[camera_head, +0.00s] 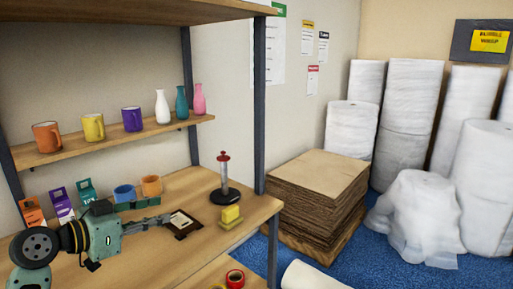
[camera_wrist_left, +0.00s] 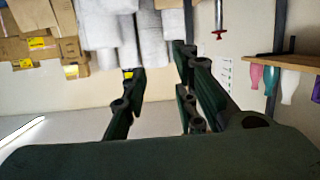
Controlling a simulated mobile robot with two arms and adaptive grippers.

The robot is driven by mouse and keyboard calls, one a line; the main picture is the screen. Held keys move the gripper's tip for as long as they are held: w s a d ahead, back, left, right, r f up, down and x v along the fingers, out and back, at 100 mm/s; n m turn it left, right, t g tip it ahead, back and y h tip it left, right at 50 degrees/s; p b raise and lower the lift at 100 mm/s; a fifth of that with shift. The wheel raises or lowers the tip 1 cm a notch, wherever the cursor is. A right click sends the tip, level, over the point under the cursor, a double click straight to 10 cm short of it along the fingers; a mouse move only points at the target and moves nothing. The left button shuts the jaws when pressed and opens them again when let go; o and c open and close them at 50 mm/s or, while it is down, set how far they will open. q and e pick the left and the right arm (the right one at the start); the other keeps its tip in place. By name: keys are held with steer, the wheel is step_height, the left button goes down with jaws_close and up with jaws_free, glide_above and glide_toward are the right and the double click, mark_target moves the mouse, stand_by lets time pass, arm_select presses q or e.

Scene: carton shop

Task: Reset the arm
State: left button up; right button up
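My left arm comes in from the left over the wooden workbench (camera_head: 205,257). My left gripper (camera_head: 159,211) points right, just left of a small dark board with a pale card (camera_head: 181,221). In the left wrist view its two dark fingers stand well apart with nothing between them, so the left gripper (camera_wrist_left: 158,66) is open and empty. My right arm and gripper are not in view.
Mugs and vases, such as the white vase (camera_head: 162,108), stand on the shelf (camera_head: 60,153). A red-topped post (camera_head: 223,180) and a yellow block (camera_head: 230,214) stand right of the gripper. Stacked cardboard (camera_head: 318,190) and white wrap rolls (camera_head: 405,110) stand beyond.

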arm_select(q)
steer(key=s+d+f+n+g+y, duration=0.15)
steer(key=s+f, duration=0.25)
steer(key=f, duration=0.4)
steer(key=s+d+f+g+y, duration=0.1)
steer(key=s+d+f+y, duration=0.1)
steer(key=s+f, duration=0.45)
steer(key=s+d+f+n+g+y, duration=0.1)
steer(key=s+f+g, duration=0.15)
steer(key=f, duration=0.65)
steer(key=s+f+n+g+y, duration=0.2)
steer(key=s+f, duration=0.3)
steer(key=s, duration=0.7)
steer(key=s+f+n+g+y, duration=0.1)
steer(key=s+f+g+y, duration=0.3)
steer(key=s, duration=0.7)
step_height(320, 180, down, 27)
steer(key=s+t+h, duration=0.1)
steer(key=s+a+f, duration=0.1)
steer(key=s+f, duration=0.7)
steer(key=s+a+f+g, duration=0.1)
steer(key=s+a+f, duration=0.1)
steer(key=s+f, duration=0.5)
steer(key=shift+s+a+f, duration=0.3)
steer(key=shift+s+f, duration=0.1)
steer(key=shift+s, duration=0.75)
